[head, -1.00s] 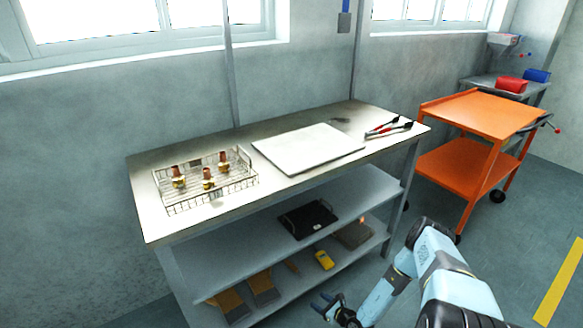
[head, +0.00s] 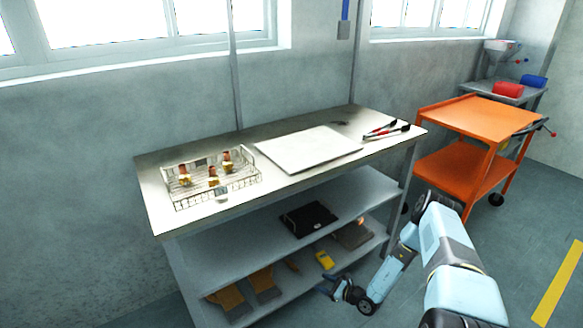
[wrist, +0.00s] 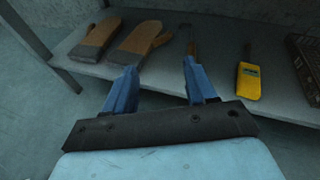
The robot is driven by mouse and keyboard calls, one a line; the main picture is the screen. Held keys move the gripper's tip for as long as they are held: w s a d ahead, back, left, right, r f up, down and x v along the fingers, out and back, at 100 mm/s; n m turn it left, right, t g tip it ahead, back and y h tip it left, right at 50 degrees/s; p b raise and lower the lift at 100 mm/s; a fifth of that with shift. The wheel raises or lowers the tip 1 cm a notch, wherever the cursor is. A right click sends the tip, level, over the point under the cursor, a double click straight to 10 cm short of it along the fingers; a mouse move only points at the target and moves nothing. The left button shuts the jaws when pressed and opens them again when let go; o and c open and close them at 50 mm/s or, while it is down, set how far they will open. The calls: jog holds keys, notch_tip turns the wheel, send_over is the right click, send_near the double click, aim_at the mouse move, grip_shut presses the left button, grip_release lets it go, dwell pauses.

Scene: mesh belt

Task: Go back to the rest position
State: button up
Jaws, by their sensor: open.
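My gripper (head: 330,285) is low in front of the metal table, beside its bottom shelf, at the end of my blue arm. In the wrist view its two blue fingers (wrist: 160,75) stand apart with nothing between them. Beyond them on the bottom shelf (wrist: 215,85) are a pair of brown-and-grey gloves (wrist: 140,42), a thin tool with a brown handle (wrist: 191,47) and a yellow meter-like device (wrist: 249,80). The fingers appear apart from all of these.
On the metal table (head: 240,140) are a wire basket (head: 180,205) with brass-and-copper fittings, a pale board (head: 306,150) and red-handled tongs (head: 385,130). A black tray (head: 308,218) lies on the middle shelf.

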jog(key=w+r+n+g+y, duration=0.2)
jog(key=w+r+n, duration=0.25)
jog(key=r, duration=0.75)
jog(key=s+r+n+g+h, duration=0.15)
jog(key=r+n+g, duration=0.35)
jog(key=r, duration=1.3)
jog(key=s+r+n+g+h, duration=0.15)
jog(key=r+n, duration=0.55)
jog(key=r, duration=1.1)
jog(key=s+d+r+n+h, duration=0.3)
jog(key=s+r+n+h, duration=0.2)
jog(key=s+r, duration=1.2)
jog(key=s+d+r+n+t+h, duration=0.1)
jog(key=s+d+r+t+h, duration=0.1)
jog(key=s+r, duration=0.4)
jog(key=s+d+r+n+t+h, duration=0.1)
jog(key=s+d+r+t+h, duration=0.2)
jog(key=s+r, duration=0.3)
jog(key=s+d, duration=0.1)
jog(key=s, duration=0.4)
jog(key=shift+s+d+r+n+h, duration=0.2)
jog(key=shift+d+n+h, duration=0.1)
jog(key=shift+d+n, duration=0.1)
